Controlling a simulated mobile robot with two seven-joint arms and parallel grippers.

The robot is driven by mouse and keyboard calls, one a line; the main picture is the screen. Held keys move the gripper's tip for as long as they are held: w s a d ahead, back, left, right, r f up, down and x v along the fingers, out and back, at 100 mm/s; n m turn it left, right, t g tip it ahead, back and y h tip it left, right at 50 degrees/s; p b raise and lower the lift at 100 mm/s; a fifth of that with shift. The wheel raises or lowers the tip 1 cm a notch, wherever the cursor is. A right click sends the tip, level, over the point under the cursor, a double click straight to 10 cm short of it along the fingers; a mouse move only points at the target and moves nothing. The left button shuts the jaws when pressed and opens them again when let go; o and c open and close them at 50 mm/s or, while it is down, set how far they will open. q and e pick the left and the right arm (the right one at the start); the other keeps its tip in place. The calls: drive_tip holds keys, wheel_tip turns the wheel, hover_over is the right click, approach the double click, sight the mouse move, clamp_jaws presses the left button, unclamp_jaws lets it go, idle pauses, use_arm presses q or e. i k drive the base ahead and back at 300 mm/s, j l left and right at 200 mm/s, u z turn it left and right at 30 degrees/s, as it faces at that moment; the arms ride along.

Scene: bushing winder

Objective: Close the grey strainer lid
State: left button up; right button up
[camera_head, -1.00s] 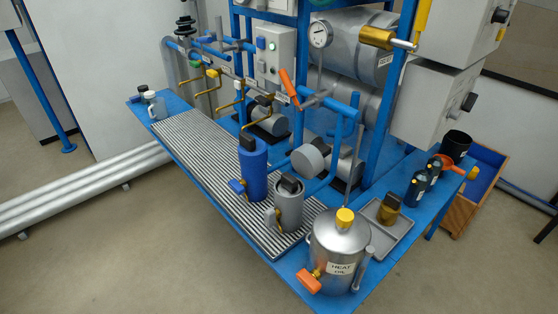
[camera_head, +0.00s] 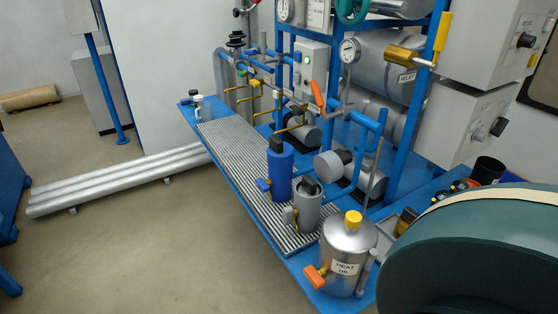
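The grey strainer (camera_head: 306,211) is a short grey cylinder on the ribbed grating of the blue bench, right of the middle of the head view. A black part (camera_head: 309,187) sits at its top and looks tilted. I cannot tell how far the lid is open. A grey handle with a brass-coloured fitting is at its left side. A taller blue strainer (camera_head: 279,172) with a black top stands just behind and left of it. Neither of my grippers shows in the view.
A metal heat-oil can (camera_head: 346,262) with a yellow cap stands close in front of the strainer. A large dark green rounded object (camera_head: 470,260) fills the lower right and hides part of the bench. Silver pipes (camera_head: 120,180) lie on the floor at left. Floor in front is clear.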

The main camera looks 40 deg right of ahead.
sight(335, 164)
drive_tip(key=l+u, duration=0.1)
drive_tip(key=u, duration=0.35)
drive_tip(key=k+u, duration=0.15)
drive_tip(key=u, duration=0.25)
drive_tip(key=k+u, duration=0.1)
drive_tip(key=u, duration=0.35)
drive_tip(key=k+u, duration=0.1)
drive_tip(key=u, duration=0.3)
drive_tip(key=k+l+u, duration=0.2)
drive_tip(key=k, duration=0.25)
drive_tip(key=k+l+u, duration=0.2)
drive_tip(key=k, duration=0.25)
drive_tip(key=k+l+z, duration=0.1)
drive_tip(key=k+z, duration=0.15)
drive_tip(key=z, duration=0.15)
drive_tip(key=k+l+z, duration=0.2)
drive_tip(key=z, duration=0.15)
drive_tip(key=k+l+z, duration=0.15)
drive_tip(key=z, duration=0.25)
drive_tip(key=k+l+z, duration=0.25)
drive_tip(key=l+z, duration=0.2)
drive_tip(key=l, duration=0.15)
drive_tip(key=l+z, duration=0.25)
drive_tip(key=k+l, duration=0.05)
drive_tip(key=l, duration=0.05)
